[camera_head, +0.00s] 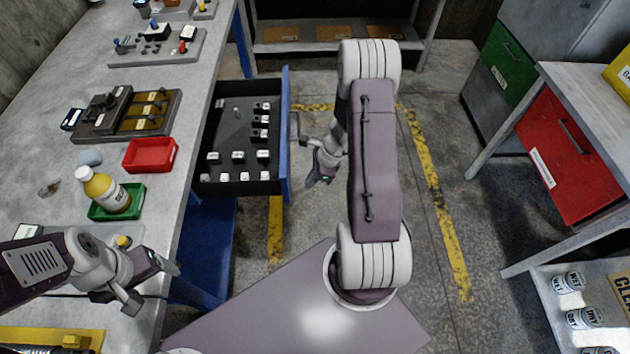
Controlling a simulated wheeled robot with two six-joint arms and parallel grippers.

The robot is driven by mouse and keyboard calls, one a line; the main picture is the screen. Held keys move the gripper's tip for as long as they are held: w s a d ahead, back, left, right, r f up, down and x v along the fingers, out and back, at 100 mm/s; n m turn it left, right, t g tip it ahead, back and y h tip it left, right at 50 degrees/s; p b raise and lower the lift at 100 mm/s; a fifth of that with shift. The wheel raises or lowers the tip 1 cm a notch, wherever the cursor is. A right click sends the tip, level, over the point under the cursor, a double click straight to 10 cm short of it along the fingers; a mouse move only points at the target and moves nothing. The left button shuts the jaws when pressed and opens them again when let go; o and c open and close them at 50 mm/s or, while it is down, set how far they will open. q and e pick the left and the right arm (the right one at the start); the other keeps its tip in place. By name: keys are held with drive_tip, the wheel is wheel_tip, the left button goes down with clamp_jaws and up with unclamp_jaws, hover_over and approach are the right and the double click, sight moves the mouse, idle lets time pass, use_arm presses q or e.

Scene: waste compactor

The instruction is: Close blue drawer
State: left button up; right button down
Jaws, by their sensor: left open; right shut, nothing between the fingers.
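The blue drawer (285,140) is pulled out from the right side of the workbench, its blue front facing right. Its black inside (235,110) shows several small dark and white-labelled blocks. A handle (296,128) is on the front's outer face. My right gripper (314,180) is shut and empty, just right of the drawer front; I cannot tell whether it touches the front or handle. My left gripper (154,286) is open and empty at the workbench's right edge, nearer to me than the drawer.
The grey workbench (60,155) holds a red bin (150,155), a green tray (117,203) with a yellow bottle (104,189), and fixtures. A red drawer (565,155) and green drawer (508,60) are at right. Floor with yellow lines (440,210) is open between.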

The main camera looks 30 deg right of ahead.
use_arm(q)
wheel_tip(320, 180, down, 2)
drive_tip(key=shift+f+b, duration=0.1)
drive_tip(key=shift+b, duration=0.3)
drive_tip(key=shift+r+p, duration=0.4)
drive_tip(key=shift+p, duration=0.05)
use_arm(e)
drive_tip(key=shift+w+a+f, duration=0.2)
drive_tip(key=shift+w+a, duration=0.2)
drive_tip(key=shift+a, duration=0.25)
drive_tip(key=shift+w+a+f, duration=0.25)
drive_tip(key=shift+w+a, duration=0.15)
drive_tip(key=shift+a, duration=0.25)
drive_tip(key=shift+w+a+f, duration=0.2)
drive_tip(key=shift+w+a, duration=0.2)
drive_tip(key=shift+a, duration=0.25)
drive_tip(key=shift+a, duration=0.15)
